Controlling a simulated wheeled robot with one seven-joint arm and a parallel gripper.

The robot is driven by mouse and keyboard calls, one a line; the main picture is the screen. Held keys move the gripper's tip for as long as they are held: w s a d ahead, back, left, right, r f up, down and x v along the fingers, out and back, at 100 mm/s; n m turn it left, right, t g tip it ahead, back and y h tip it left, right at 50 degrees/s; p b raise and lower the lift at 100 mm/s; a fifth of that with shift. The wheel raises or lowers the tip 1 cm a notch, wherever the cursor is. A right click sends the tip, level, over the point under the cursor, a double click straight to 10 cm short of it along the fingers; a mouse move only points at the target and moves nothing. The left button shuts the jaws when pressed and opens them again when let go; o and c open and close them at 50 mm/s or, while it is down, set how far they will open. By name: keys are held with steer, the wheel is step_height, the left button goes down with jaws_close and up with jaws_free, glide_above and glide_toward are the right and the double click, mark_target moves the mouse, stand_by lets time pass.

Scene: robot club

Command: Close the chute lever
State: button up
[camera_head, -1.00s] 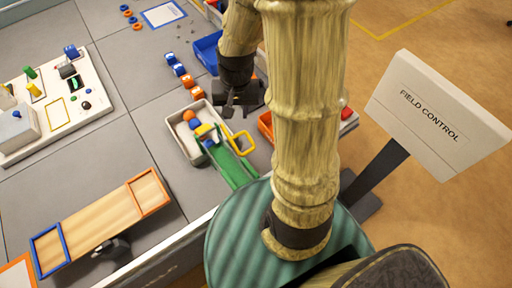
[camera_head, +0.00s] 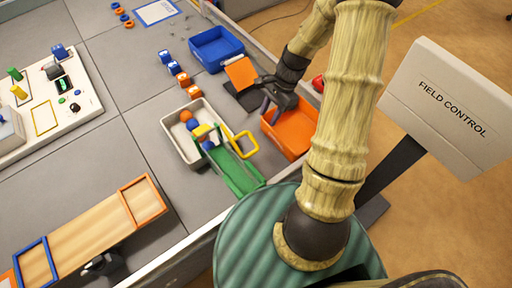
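The green chute (camera_head: 233,168) slopes down to the right from a pale grey tray (camera_head: 178,148) on the table. A yellow loop-shaped handle (camera_head: 248,152), which looks like the chute lever, sticks out on the right side of the chute. A yellow piece (camera_head: 202,131) sits at the chute's upper end, beside blue and orange balls (camera_head: 187,117) in the tray. My gripper (camera_head: 272,108) is over the upper left part of the orange bin, up and right of the yellow handle and apart from it. Its fingers are small and dark, so their opening is unclear.
An orange bin (camera_head: 290,132) stands right of the chute. A dark stand with an orange panel (camera_head: 241,73) and a blue bin (camera_head: 214,48) are behind. Small blue and orange pieces (camera_head: 183,80) stand behind the tray. A field control sign (camera_head: 450,108) rises at right.

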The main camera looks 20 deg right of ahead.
mark_target(252, 152)
steer(key=p+x, duration=0.1)
steer(key=x, duration=1.6)
steer(key=shift+f, duration=0.2)
